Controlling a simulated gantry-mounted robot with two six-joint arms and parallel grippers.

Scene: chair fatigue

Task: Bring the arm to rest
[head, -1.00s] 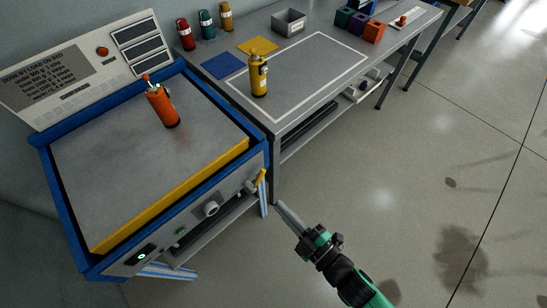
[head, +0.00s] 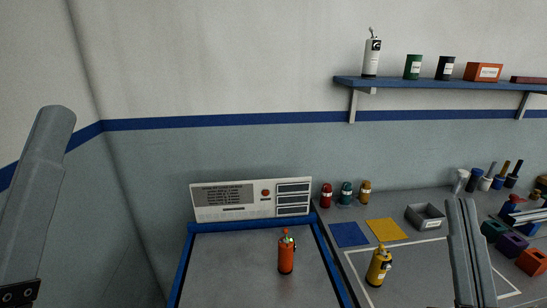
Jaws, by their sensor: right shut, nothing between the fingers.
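My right gripper (head: 468,206) points upward at the right in the head view, in front of the table. Its two grey fingers lie close together and hold nothing. My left gripper (head: 50,112) stands upright at the left edge, in front of the wall. Only its long grey finger part and a dark mount show, and I cannot tell whether it is open. Both grippers are apart from the bottles. The orange bottle (head: 286,254) stands upright on the blue-framed machine bed (head: 225,270). The yellow bottle (head: 378,266) stands upright on the grey table (head: 350,205).
A sign panel (head: 251,199) stands behind the bed. Blue (head: 349,235) and yellow (head: 387,230) squares, small canisters (head: 346,194) and a grey bin (head: 425,217) are on the table. A wall shelf (head: 440,84) holds a white bottle (head: 372,57) and containers.

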